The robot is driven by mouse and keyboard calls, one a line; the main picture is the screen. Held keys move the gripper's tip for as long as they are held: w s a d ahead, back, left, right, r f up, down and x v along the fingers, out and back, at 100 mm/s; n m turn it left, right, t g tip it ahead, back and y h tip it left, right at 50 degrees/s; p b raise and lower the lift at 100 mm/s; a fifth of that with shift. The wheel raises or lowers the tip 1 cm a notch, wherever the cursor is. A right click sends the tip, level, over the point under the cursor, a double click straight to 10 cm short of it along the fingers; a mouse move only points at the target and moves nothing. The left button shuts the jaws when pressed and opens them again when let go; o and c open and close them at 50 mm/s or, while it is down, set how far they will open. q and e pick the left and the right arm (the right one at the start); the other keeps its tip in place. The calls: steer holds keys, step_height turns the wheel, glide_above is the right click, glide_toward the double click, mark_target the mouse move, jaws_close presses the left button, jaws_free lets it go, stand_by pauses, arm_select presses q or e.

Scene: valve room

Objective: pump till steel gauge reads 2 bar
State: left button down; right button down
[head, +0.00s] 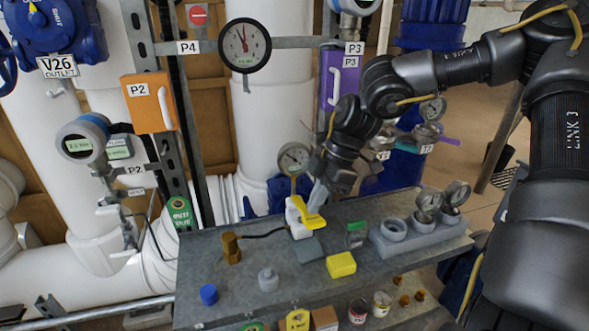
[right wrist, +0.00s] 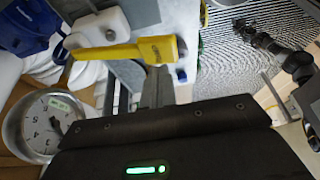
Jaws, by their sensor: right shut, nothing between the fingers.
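A hand pump with a white body (head: 297,225) and a yellow lever (head: 307,214) stands on the grey bench. The lever also shows in the right wrist view (right wrist: 125,52). A round steel-rimmed gauge (head: 294,158) stands behind the pump. In the right wrist view its numbered dial (right wrist: 40,124) is large at the left, but I cannot read the needle surely. My right gripper (head: 318,194) is shut and empty, close above the lever. In the right wrist view its fingertips (right wrist: 158,86) are near the lever; I cannot tell whether they touch. My left gripper is not in view.
A grey holder (head: 418,238) with two gauges stands at the bench's right. A yellow block (head: 341,265), a brass fitting (head: 231,247) and a blue cap (head: 208,294) lie on the bench (head: 245,305). A black-rimmed wall gauge (head: 245,45) and an orange P2 box (head: 149,103) are behind.

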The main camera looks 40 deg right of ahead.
steer(key=shift+r+p, duration=1.65)
steer(key=shift+r, duration=0.9)
